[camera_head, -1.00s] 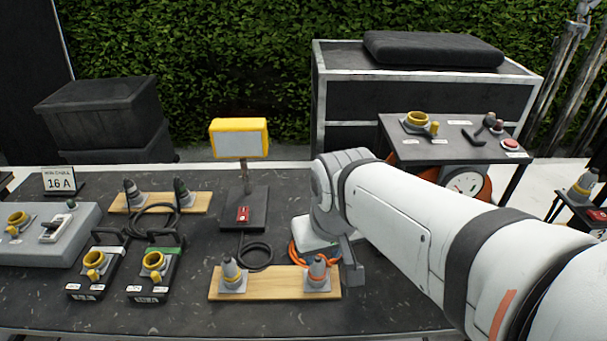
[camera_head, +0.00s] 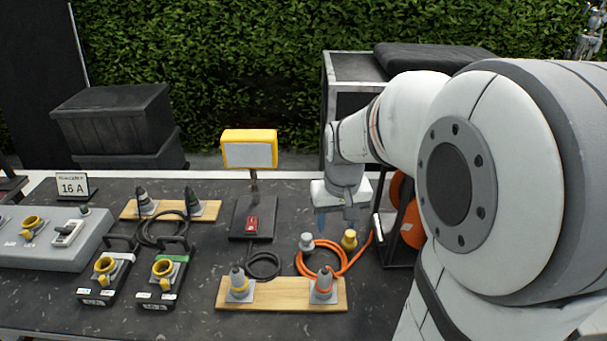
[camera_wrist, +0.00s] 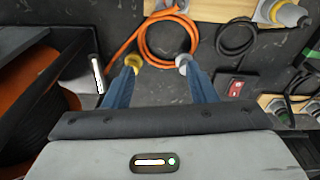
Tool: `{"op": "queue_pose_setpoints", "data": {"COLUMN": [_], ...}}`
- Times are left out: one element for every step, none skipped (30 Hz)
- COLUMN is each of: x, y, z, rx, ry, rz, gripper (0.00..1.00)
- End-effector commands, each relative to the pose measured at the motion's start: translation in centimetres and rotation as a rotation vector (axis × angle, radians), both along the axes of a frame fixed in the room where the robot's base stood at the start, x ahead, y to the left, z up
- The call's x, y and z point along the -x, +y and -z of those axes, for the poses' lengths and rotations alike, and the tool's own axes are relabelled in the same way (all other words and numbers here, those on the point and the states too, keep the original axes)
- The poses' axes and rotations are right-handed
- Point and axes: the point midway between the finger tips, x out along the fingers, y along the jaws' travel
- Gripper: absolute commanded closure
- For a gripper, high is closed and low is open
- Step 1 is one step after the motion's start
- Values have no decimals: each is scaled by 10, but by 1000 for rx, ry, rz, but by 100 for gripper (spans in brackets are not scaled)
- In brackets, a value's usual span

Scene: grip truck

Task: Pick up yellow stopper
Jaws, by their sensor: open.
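A wooden board (camera_head: 281,294) with two grey connectors lies in front of the coil. A yellow-framed lamp (camera_head: 249,150) stands to the left. Socket boxes with yellow caps (camera_head: 163,268) are farther left. An orange cable drum (camera_head: 411,225) is at the right, partly hidden by my arm.

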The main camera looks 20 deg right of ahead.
Motion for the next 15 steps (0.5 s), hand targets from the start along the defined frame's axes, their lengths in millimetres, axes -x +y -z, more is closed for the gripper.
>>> {"op": "queue_pose_setpoints", "data": {"x": [-12,-19,-28,-33,-39,-45,-50,-54,-58,-61,-64,-67,-68,-70,-71], "y": [-11,-17,-24,-30,-36,-43,-48,-53,-58,-62,-66,-70,-72,-74,-76], "z": [8,12,18,23,27,34,38,43,48,52,55,60,62,64,67], "rx": [-3,-5,-7,-9,-10,-13,-15,-16,-19,-20,-21,-23,-24,-24,-25], "ry": [22,29,40,49,57,66,73,79,86,92,96,100,103,106,108], "rz": [17,26,36,43,50,58,64,70,77,81,86,90,93,95,97], "gripper": [49,49,49,49,49,49,49,49,49,49,49,49,49,49,49]}}
